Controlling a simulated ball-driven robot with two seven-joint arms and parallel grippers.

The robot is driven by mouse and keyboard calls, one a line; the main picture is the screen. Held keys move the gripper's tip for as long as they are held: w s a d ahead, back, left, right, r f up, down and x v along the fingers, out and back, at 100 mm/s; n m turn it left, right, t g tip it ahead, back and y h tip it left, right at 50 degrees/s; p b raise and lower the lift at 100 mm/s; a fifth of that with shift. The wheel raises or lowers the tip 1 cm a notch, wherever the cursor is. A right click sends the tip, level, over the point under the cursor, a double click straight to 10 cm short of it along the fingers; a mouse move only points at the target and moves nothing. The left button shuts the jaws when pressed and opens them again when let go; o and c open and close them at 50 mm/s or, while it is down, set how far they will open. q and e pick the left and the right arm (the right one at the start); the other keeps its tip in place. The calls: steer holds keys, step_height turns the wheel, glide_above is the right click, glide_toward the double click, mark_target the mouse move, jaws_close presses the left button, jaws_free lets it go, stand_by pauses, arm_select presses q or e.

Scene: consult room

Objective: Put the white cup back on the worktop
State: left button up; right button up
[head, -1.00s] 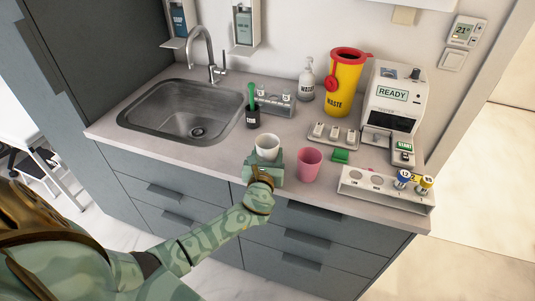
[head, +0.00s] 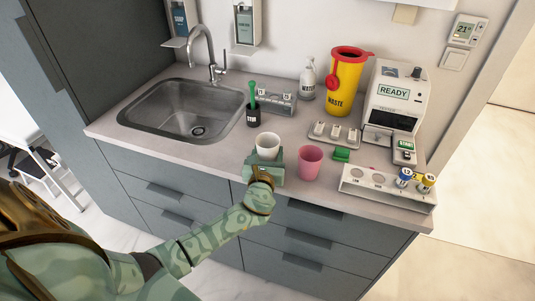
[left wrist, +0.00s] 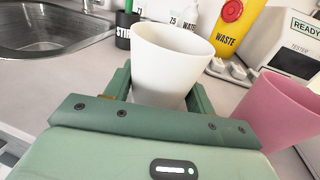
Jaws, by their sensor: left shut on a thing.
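The white cup (head: 267,146) is upright between the fingers of my left gripper (head: 264,162), at the front edge of the worktop (head: 215,158). In the left wrist view the white cup (left wrist: 170,62) stands between the two green fingers (left wrist: 160,92), which are shut on it. The cup's base is hidden by the gripper, so I cannot tell whether it touches the worktop. My right gripper is in neither view.
A pink cup (head: 311,162) stands close to the right of the white cup. A black pot (head: 253,117) with a green stick is behind. The sink (head: 190,110) is left; a vial rack (head: 385,187), green block (head: 341,154), tester (head: 394,100) and yellow waste bin (head: 344,85) are right.

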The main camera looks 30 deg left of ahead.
arm_select(q)
steer(key=shift+s+d+f+g, duration=0.15)
steer(key=shift+f, duration=0.45)
steer(key=shift+s+d+f+g, duration=0.1)
steer(key=shift+s+f+g, duration=0.05)
steer(key=shift+f, duration=0.4)
steer(key=o, duration=1.2)
steer(key=shift+c, duration=0.2)
steer(key=shift+s+d+f, duration=0.1)
steer(key=shift+s+d, duration=0.3)
steer(key=shift+s, duration=0.1)
steer(key=r+p+v, duration=0.1)
steer(key=r+v, duration=0.1)
steer(key=v, duration=1.2)
steer(key=shift+s+a+p, duration=0.2)
steer(key=shift+s+p, duration=0.05)
steer(key=shift+p, duration=0.1)
